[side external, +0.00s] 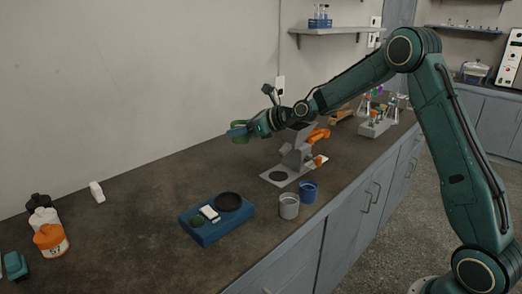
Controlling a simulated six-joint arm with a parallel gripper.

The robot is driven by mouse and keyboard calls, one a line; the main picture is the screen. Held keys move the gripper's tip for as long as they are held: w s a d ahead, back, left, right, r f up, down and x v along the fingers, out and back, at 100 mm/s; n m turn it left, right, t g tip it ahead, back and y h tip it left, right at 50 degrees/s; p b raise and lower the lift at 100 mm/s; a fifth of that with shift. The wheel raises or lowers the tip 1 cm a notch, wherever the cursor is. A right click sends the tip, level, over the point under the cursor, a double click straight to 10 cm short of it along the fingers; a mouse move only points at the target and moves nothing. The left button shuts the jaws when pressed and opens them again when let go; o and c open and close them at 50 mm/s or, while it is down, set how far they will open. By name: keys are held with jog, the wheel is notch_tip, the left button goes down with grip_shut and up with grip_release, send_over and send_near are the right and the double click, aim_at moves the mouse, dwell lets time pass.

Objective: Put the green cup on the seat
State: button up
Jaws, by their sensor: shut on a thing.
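The green cup (241,139) is at the end of my gripper (246,131), which is shut on it. The cup is held in the air, above the worktop and to the left of a grey stand. The fingers hide part of the cup. A blue unit (205,234) on the counter has a black round seat (229,201) on top, with a white panel and a green round part beside it. The grey stand (292,159) also has a dark round spot (278,176) on its base. I cannot tell for sure which one the task calls the seat.
A grey cup (289,207) and a blue cup (308,192) stand near the counter's front edge. A small white block (97,191) lies near the wall. The middle of the worktop (150,205) is clear.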

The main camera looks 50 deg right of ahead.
jog(key=shift+w+d+r, duration=0.25)
jog(key=shift+w+r, duration=0.1)
jog(key=shift+w, duration=0.3)
jog(key=shift+w+d+r, duration=0.2)
jog(key=shift+w+r, duration=0.1)
jog(key=shift+w, duration=0.35)
jog(key=shift+f, duration=0.1)
notch_tip(320, 180, down, 20)
jog(key=shift+r, duration=0.1)
dwell(0.4)
jog(key=o, duration=1.1)
jog(key=shift+c, duration=0.2)
jog(key=shift+v, duration=0.8)
jog(key=v, duration=1)
jog(key=shift+s+d+r, duration=0.1)
jog(key=shift+s+d, duration=0.05)
